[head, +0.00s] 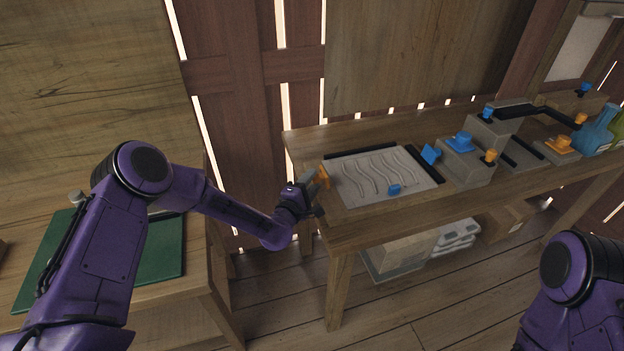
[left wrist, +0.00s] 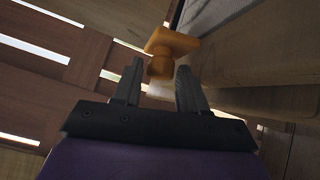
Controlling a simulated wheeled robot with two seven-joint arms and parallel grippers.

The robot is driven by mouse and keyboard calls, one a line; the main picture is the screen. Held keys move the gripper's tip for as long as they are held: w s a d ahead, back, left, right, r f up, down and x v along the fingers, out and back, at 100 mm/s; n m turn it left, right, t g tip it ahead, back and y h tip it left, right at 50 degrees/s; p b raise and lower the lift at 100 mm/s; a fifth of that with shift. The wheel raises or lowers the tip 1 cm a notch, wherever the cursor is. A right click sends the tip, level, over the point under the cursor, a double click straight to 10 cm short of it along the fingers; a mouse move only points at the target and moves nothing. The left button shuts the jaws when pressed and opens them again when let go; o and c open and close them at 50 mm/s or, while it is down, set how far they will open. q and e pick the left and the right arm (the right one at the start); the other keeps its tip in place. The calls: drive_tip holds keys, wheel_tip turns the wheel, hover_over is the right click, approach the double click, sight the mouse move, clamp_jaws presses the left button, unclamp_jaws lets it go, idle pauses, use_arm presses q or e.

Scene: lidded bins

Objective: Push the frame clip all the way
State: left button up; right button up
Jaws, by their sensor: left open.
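An orange clip (head: 324,176) with a flat head and a rounded knob is at the left edge of a pale grey panel (head: 360,193) with wavy grooves, on the wooden bench. In the left wrist view the orange clip (left wrist: 172,44) is just beyond and partly between my fingertips. My left gripper (head: 319,186) is open beside the bench's left end, its two dark fingers (left wrist: 160,72) apart around the knob's near end. I cannot tell whether they touch it. A small blue clip (head: 394,189) is at the panel's front edge. My right gripper is out of view.
Black bars (head: 360,152) run along the panel's back and right sides. Grey blocks (head: 467,165) with blue and orange knobs stand to the right. A side table (head: 195,285) with a green mat (head: 150,255) is at left. Boxes lie under the bench.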

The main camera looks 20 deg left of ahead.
use_arm(q)
drive_tip(key=shift+w+d, duration=0.1)
drive_tip(key=shift+w, duration=0.3)
drive_tip(key=c, duration=0.8)
drive_tip(key=shift+o, duration=0.2)
